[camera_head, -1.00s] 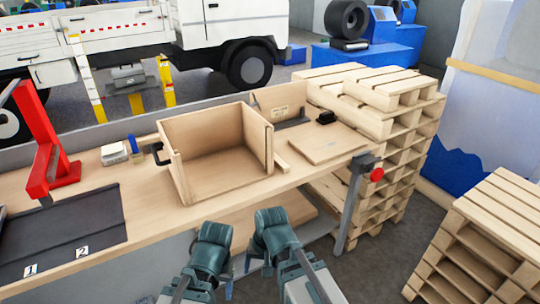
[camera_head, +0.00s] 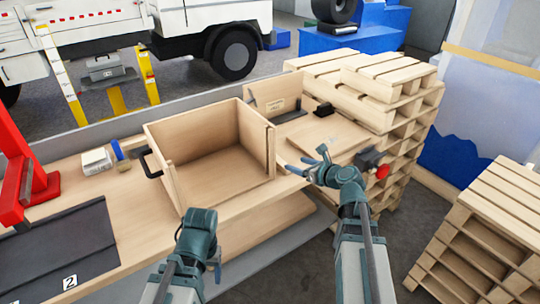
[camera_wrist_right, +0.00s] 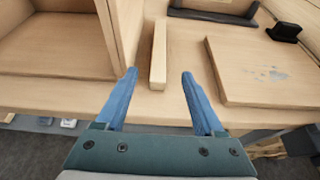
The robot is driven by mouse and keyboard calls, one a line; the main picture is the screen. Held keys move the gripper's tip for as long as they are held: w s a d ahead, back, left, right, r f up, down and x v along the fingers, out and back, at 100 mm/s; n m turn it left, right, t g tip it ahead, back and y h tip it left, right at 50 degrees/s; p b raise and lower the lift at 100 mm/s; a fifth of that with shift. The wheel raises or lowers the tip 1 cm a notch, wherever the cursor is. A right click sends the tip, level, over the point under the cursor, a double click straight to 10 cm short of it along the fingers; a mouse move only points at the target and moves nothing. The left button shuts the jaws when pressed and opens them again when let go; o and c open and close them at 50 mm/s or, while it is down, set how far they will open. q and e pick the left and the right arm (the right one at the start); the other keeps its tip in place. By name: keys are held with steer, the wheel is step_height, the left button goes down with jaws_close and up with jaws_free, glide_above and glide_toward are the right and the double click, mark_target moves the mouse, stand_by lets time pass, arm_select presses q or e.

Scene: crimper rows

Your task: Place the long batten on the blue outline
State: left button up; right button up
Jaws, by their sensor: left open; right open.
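A slim light-wood batten (camera_wrist_right: 158,55) lies on the bench in the right wrist view, between the open wooden box (camera_wrist_right: 60,42) and a flat board. My right gripper (camera_wrist_right: 159,74) is open and empty, its blue fingers to either side of the batten's near end; I cannot tell their height above it. In the head view the right gripper (camera_head: 313,160) is at the bench's front edge, right of the box. My left gripper (camera_head: 202,222) is open, in front of the bench and apart from the box. I cannot make out a blue outline.
The flat board (camera_wrist_right: 265,75) with pale bluish smudges lies right of the batten. A small black object (camera_head: 324,110) is behind it. A red clamp knob (camera_head: 382,171) sits at the bench end. A red press (camera_head: 25,170) and dark mat (camera_head: 65,245) occupy the left.

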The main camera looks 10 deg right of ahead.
steer(key=b+x, duration=0.5)
steer(key=x, duration=0.9)
steer(key=shift+s+f, duration=0.1)
steer(key=shift+s, duration=0.1)
steer(key=shift+c, duration=0.3)
jaws_close()
